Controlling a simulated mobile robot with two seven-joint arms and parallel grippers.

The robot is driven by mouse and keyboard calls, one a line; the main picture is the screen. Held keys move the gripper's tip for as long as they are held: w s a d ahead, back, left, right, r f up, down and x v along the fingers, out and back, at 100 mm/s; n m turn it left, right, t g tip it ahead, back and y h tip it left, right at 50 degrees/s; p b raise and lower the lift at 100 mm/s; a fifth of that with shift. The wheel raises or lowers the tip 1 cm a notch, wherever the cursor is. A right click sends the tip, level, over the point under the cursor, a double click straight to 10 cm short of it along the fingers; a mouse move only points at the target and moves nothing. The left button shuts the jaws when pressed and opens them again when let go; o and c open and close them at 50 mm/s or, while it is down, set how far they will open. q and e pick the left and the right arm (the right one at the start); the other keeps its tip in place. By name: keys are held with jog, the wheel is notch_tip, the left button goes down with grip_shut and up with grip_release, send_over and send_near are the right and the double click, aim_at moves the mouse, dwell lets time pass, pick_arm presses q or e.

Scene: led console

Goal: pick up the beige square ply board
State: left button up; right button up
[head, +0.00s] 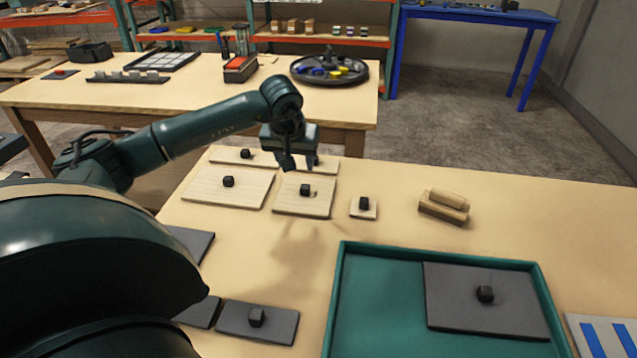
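Several beige ply boards with black knobs lie on the near table. The one that looks like the square board (290,207) is mid-sized, flat, with its black knob (305,190) near the middle. A wider beige board (215,196) lies to its left, and a small beige board (368,214) to its right. My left gripper (298,168) hangs above the back part of the square board, fingers down and apart, with nothing seen between them. It hides part of the board strip behind. My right gripper is not in view.
A green tray (338,290) at the front right holds a dark grey board (460,315) with a knob. A wooden block with a handle (443,206) lies right of the boards. More grey boards (280,324) lie front left. The table's middle is clear.

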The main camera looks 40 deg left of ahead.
pick_arm(q)
send_over(305, 187)
jog(key=s+d, duration=0.1)
jog(key=s, duration=0.2)
notch_tip(305, 187, down, 7)
jog(key=shift+w+d+p, duration=0.1)
jog(key=shift+d+p, duration=0.05)
jog(key=shift+p, duration=0.15)
jog(key=shift+w+p+x, duration=0.15)
jog(key=shift+p+x, duration=0.05)
jog(key=shift+x, duration=1.2)
jog(key=shift+w+p+x, duration=0.15)
jog(key=shift+p+x, duration=0.05)
jog(key=shift+x, duration=1.15)
jog(key=shift+r, duration=0.15)
jog(key=shift+c, duration=0.3)
grip_shut()
